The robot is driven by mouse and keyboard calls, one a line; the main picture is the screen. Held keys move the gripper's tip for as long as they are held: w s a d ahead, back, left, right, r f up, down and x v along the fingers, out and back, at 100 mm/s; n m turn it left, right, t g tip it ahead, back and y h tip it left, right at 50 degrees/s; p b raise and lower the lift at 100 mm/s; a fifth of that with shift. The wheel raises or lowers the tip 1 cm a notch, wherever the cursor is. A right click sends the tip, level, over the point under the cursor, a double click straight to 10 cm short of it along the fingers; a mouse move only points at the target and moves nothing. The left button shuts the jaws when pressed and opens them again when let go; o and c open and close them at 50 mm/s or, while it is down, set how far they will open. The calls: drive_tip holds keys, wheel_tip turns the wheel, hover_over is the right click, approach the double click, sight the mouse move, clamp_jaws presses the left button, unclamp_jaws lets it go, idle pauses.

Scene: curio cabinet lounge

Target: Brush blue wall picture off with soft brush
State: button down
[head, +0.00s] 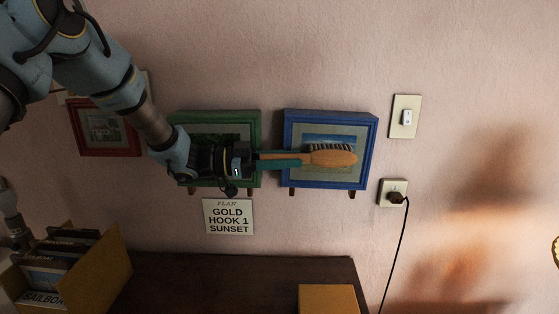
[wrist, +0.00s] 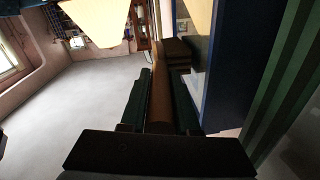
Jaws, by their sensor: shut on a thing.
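The blue-framed picture (head: 372,150) hangs on the pink wall, right of a green-framed picture (head: 215,118). My gripper (head: 296,160) is shut on the handle of the soft brush (head: 332,159), which has an orange wooden back and dark bristles. The brush lies level across the front of the blue picture, bristles toward the top of the view. Whether they touch the picture I cannot tell. In the wrist view the brush handle (wrist: 161,95) runs between my fingers (wrist: 160,105), with the blue frame (wrist: 222,85) close on the right.
A light switch (head: 405,116) and an outlet (head: 393,193) with a plugged black cord are right of the picture. A sign (head: 228,216) reads "GOLD HOOK 1 SUNSET". A red-framed picture (head: 137,138) hangs left. Below are a dark surface (head: 215,280), a yellow box (head: 328,298) and a card bin (head: 100,280).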

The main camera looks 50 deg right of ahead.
sight(308, 156)
drive_tip(key=shift+r+x, duration=0.15)
drive_tip(key=shift+x, duration=1.4)
drive_tip(key=shift+r+x, duration=0.15)
drive_tip(key=shift+x, duration=1.35)
drive_tip(key=shift+d+f+v, duration=0.1)
drive_tip(key=shift+f+v, duration=0.1)
drive_tip(key=shift+v, duration=1.8)
drive_tip(key=shift+d+f+v, duration=0.1)
drive_tip(key=shift+f+v, duration=0.05)
drive_tip(key=shift+v, duration=1.85)
drive_tip(key=shift+f+v, duration=0.2)
drive_tip(key=shift+v, duration=1.8)
drive_tip(key=shift+w, duration=0.15)
drive_tip(key=shift+b, duration=0.3)
drive_tip(key=s+a, duration=0.3)
drive_tip(key=a, duration=0.2)
drive_tip(key=shift+s, duration=0.35)
drive_tip(key=shift+s+a, duration=0.9)
drive_tip(key=shift+a, duration=0.25)
